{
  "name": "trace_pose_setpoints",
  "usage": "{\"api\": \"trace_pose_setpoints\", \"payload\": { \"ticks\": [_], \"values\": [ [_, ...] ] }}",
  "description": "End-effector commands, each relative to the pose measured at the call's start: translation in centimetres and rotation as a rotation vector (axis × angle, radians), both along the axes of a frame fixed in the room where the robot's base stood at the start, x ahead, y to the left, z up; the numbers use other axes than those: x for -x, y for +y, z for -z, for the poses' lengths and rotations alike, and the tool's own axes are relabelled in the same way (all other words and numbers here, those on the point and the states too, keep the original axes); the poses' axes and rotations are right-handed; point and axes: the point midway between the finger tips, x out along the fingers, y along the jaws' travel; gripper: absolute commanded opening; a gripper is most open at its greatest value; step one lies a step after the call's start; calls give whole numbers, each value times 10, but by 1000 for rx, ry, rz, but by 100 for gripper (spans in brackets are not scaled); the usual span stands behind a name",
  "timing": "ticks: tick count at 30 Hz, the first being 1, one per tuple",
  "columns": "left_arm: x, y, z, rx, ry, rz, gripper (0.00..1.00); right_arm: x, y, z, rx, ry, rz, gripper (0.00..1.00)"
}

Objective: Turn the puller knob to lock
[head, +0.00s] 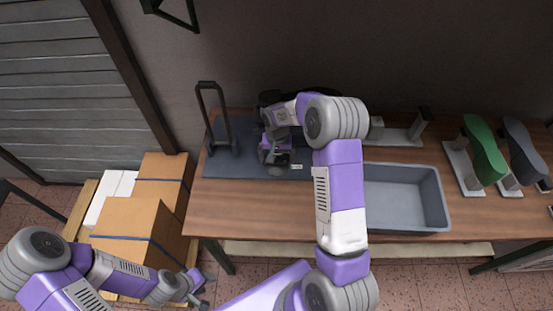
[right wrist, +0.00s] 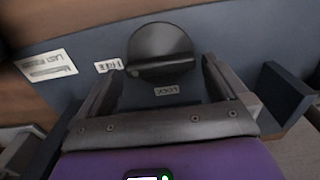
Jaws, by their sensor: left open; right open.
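The puller knob (right wrist: 162,42) is a dark round knob on a blue-grey plate in the right wrist view. A small pale mark on its left edge lies beside the "FREE" label (right wrist: 108,66). The "LOCK" label (right wrist: 166,90) lies below the knob. My right gripper (right wrist: 158,78) is open, with one finger to each side of the knob's near side; I cannot tell whether they touch it. In the head view my right gripper (head: 275,155) is over the blue-grey plate, and the knob is not clearly visible there. My left gripper (head: 197,291) is open and empty, low at the left.
A black upright handle frame (head: 214,110) stands left on the plate (head: 222,167). A grey bin (head: 445,205) sits right of my right arm on the wooden table. Green (head: 484,150) and grey (head: 523,148) shoe lasts stand further right. Cardboard boxes (head: 131,228) are at the left.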

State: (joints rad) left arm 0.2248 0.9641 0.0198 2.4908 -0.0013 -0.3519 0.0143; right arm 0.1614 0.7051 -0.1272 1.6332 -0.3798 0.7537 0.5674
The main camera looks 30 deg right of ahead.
Motion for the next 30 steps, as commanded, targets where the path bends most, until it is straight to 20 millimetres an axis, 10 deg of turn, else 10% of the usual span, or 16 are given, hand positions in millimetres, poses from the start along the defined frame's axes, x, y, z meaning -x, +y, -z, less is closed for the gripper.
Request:
{"api": "trace_pose_setpoints", "payload": {
  "ticks": [12, 20, 30],
  "values": [
    [0, 0, 1, 0, 0, 0, 43, 0, 0, 11, -1, -1, 0, 100],
    [0, 0, 1, 0, 0, 0, 43, 0, 0, 11, -1, -1, 0, 60],
    [0, 0, 2, 0, 0, 0, 43, 0, 0, 11, -1, -1, -51, 60]
  ]
}}
